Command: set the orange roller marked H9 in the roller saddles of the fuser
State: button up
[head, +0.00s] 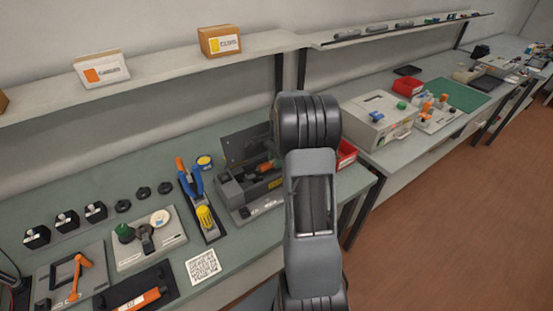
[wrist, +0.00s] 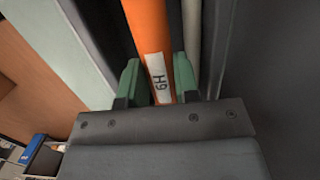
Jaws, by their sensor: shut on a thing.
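The orange roller (wrist: 147,28) runs up the middle of the wrist view, with a white label reading H9. My gripper (wrist: 157,78) is shut on it, one green fingertip on each side. Dark channel walls and a pale grey bar lie alongside the roller. In the head view the dark grey fuser (head: 232,193), its lid raised, stands on the bench just left of my arm. A bit of orange shows at the fuser; my arm hides most of this area. I cannot tell whether the roller touches the saddles.
A blue-handled tool (head: 194,182) and a yellow part (head: 206,219) stand left of the fuser. A black tray (head: 108,298) with an orange piece is at front left. A red bin (head: 346,152) is close behind my arm. A shelf (head: 180,72) runs above.

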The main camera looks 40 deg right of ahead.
jog(key=shift+f, duration=0.45)
jog(key=shift+f+b, duration=0.6)
jog(key=shift+f, duration=0.2)
dwell(1.2)
jog(key=o, duration=1)
jog(key=shift+r, duration=0.1)
jog(key=r, duration=0.4)
jog(key=d+r, duration=0.1)
jog(key=r, duration=0.8)
jog(key=shift+d+r, duration=0.25)
jog(key=shift+d, duration=0.1)
